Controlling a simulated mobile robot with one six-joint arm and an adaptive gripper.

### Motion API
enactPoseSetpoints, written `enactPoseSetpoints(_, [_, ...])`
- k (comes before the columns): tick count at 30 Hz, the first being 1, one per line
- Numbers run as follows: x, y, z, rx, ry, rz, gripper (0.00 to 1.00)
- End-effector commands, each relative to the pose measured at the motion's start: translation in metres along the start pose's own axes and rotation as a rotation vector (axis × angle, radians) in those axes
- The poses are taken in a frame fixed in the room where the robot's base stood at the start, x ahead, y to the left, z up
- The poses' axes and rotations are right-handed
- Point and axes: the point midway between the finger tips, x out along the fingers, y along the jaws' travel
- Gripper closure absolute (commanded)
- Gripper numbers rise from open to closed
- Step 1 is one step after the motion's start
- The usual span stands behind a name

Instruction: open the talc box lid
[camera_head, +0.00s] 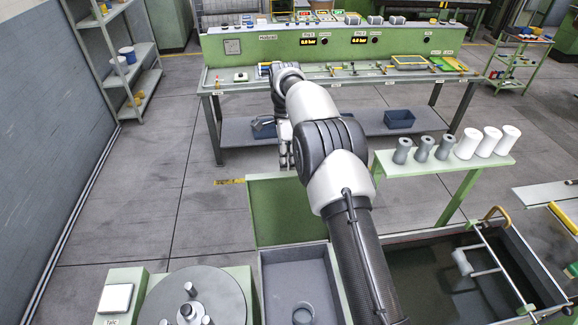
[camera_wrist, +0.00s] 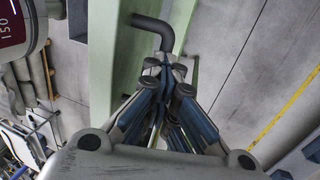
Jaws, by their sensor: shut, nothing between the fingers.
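The talc box seems to be the open grey bin (camera_head: 292,262) at the bottom centre of the head view, with a small round grey cup or scoop (camera_head: 303,313) inside. Its green lid (camera_head: 280,212) stands raised at the bin's far side. My gripper (camera_head: 284,165) points down close to the lid's top edge. In the wrist view my gripper (camera_wrist: 165,68) is shut and empty. Its fingertips are beside a dark bent handle (camera_wrist: 160,28) on the green lid panel (camera_wrist: 120,60); whether they touch it I cannot tell.
A round grey turntable (camera_head: 195,300) is left of the bin. A dark tank (camera_head: 440,285) is to the right. A green shelf (camera_head: 440,163) holds several grey and white cylinders. A long green bench (camera_head: 335,45) stands at the back. The floor on the left is clear.

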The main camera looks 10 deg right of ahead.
Motion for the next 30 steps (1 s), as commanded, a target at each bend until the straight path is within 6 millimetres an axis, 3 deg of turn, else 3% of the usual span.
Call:
enactPoseSetpoints(1, [0.0399,0.0080,-0.0005,-0.002,0.005,0.082,1.00])
enactPoseSetpoints(11, [0.0398,0.0081,0.0000,-0.002,0.004,0.083,1.00])
enactPoseSetpoints(25, [0.0395,0.0074,0.0001,-0.001,0.004,0.080,0.69])
enactPoseSetpoints(30, [0.0390,0.0067,0.0000,0.000,0.004,0.076,0.69])
